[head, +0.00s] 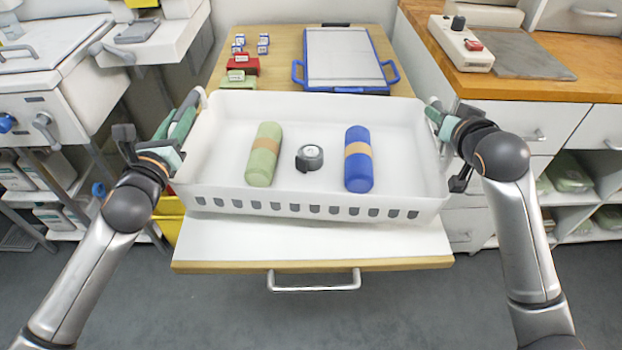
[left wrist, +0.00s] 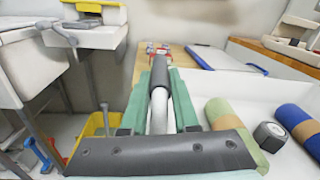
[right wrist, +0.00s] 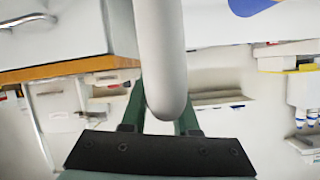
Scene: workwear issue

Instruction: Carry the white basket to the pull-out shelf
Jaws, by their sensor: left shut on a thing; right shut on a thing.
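The white basket (head: 310,203) is in the middle of the head view, over the white pull-out shelf (head: 310,245), which has a wooden edge and a metal handle. Whether the basket rests on the shelf or hangs just above it, I cannot tell. It holds a green roll (head: 263,155), a blue roll (head: 358,160) and a small dark round item (head: 309,158). My left gripper (head: 185,125) is shut on the basket's left handle, which also shows in the left wrist view (left wrist: 158,108). My right gripper (head: 440,120) is shut on its right handle, seen in the right wrist view (right wrist: 163,60).
Behind the basket, a wooden top holds a blue-framed board (head: 345,58), a red item (head: 243,66) and several small boxes (head: 250,43). A wooden-topped cabinet (head: 540,85) stands to the right. White equipment (head: 60,90) stands to the left, with a yellow bin (head: 170,220) low beside the shelf.

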